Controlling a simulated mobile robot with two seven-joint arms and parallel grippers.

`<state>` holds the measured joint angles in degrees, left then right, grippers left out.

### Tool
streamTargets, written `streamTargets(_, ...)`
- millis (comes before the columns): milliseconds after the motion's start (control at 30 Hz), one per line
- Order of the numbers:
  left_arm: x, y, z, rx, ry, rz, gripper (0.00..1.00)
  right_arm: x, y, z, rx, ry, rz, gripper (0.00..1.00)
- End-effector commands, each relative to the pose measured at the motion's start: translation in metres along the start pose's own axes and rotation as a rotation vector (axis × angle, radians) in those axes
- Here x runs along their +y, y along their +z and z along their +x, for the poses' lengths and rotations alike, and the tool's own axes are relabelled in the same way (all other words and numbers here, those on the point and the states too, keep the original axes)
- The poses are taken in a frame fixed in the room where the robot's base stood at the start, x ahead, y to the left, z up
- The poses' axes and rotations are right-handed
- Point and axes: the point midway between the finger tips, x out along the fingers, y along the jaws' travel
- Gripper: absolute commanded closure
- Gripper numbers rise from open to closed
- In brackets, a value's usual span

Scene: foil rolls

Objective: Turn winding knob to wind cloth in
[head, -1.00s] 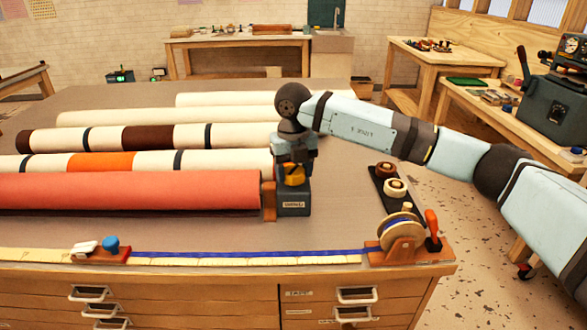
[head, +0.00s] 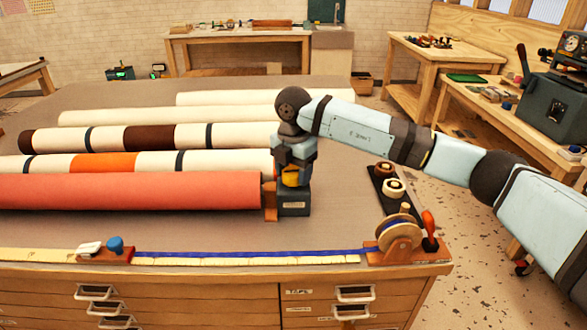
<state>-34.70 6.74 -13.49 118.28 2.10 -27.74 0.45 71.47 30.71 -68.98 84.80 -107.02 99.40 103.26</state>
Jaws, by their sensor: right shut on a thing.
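A thick coral-red cloth roll (head: 130,190) lies across the left and middle of the table. At its right end is an orange-brown bracket (head: 270,201) beside a dark grey-blue block (head: 294,203) with a small label. A yellow knob (head: 291,178) sits on top of the block. My right gripper (head: 291,167) points down from above and is shut on the yellow knob; its fingers partly hide the knob. My left gripper is not in view.
Several cream rolls with dark and orange bands (head: 120,138) lie behind the coral roll. A tape reel (head: 398,233) with a red-orange handle stands at the front right corner, its blue tape (head: 250,254) along the front edge. Spools (head: 392,187) sit on a dark tray.

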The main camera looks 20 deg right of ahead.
Motion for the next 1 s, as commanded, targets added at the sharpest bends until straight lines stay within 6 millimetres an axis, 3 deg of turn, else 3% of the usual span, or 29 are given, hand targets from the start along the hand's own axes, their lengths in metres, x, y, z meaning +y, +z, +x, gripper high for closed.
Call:
streamTargets(500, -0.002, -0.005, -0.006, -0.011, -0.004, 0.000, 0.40, 0.000, 0.001, -0.003, 0.000, 0.002, 0.457, 0.67)
streamTargets(1000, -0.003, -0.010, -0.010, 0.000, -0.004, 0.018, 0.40, 0.001, 0.000, -0.002, 0.000, 0.003, 0.659, 0.67)
